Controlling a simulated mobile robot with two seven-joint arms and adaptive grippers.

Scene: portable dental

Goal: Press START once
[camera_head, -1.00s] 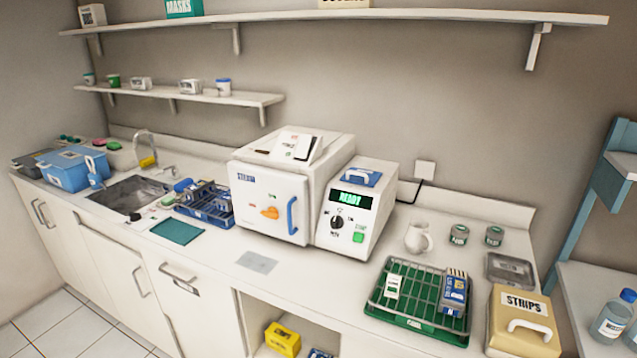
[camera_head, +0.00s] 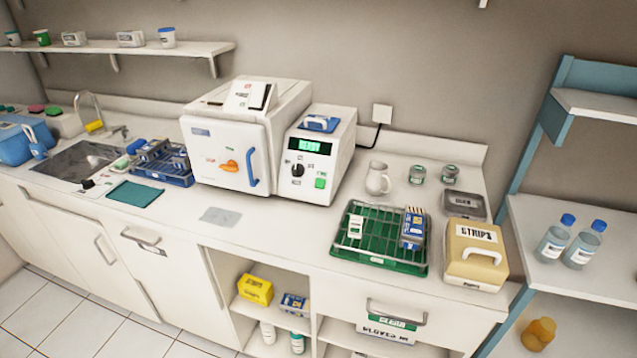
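The green START button (camera_head: 320,183) is on the lower right of the control panel of a white sterilizer (camera_head: 226,150). The panel also has a black dial (camera_head: 297,170) and a lit green display (camera_head: 311,146), whose small text appears to read READY. Neither of my grippers shows in the head view.
Right of the sterilizer are a white jug (camera_head: 377,179), a green rack (camera_head: 347,255) holding packets, and a tan STRIPS case (camera_head: 475,257). Left are a blue basket (camera_head: 172,180) and a sink (camera_head: 62,164). Counter in front of the panel is clear.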

